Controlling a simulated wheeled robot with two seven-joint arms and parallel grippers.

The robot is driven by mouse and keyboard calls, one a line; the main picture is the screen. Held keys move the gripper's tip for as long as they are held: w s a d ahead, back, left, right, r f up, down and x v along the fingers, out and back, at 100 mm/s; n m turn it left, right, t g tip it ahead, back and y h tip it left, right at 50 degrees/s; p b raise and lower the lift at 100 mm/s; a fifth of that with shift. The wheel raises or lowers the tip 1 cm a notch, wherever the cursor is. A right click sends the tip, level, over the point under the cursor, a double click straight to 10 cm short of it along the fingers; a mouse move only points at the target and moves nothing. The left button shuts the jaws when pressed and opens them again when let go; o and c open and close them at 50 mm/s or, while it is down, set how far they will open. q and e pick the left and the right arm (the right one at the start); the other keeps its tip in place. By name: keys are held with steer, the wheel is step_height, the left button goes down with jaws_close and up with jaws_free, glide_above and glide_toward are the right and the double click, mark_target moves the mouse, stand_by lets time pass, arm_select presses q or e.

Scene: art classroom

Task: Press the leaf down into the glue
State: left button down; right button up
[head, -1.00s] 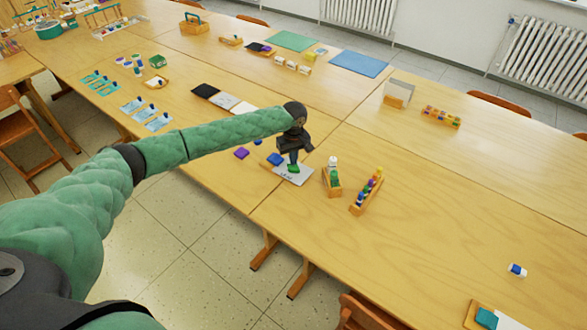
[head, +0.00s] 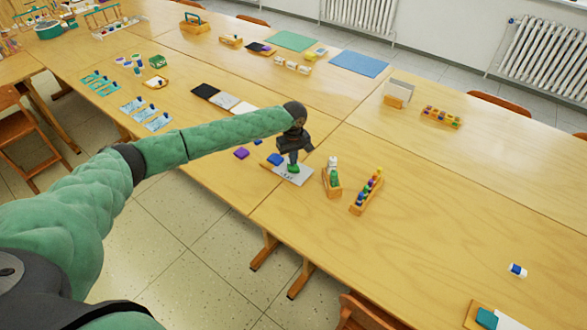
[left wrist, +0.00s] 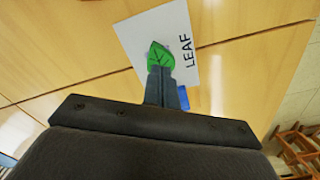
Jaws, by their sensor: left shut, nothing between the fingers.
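The green leaf (head: 295,169) lies on the white card (head: 304,177) near the table's front edge. In the left wrist view the leaf (left wrist: 159,54) shows its veins, and the card (left wrist: 180,22) reads LEAF. My left gripper (head: 293,159) points down over the leaf, shut and empty. In the left wrist view its fingertips (left wrist: 161,72) meet the leaf's near end and appear to touch it. The fingers cover that end, and any glue under the leaf is hidden. My right gripper is not in view.
A blue block (head: 275,158) and a purple block (head: 241,153) lie left of the card. A wooden holder with a green and white bottle (head: 333,175) and a rack of coloured pieces (head: 366,192) stand to its right. The table farther right is mostly clear.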

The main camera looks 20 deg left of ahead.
arm_select(q)
steer(key=shift+f, duration=0.8)
stand_by(0.9)
stand_by(0.5)
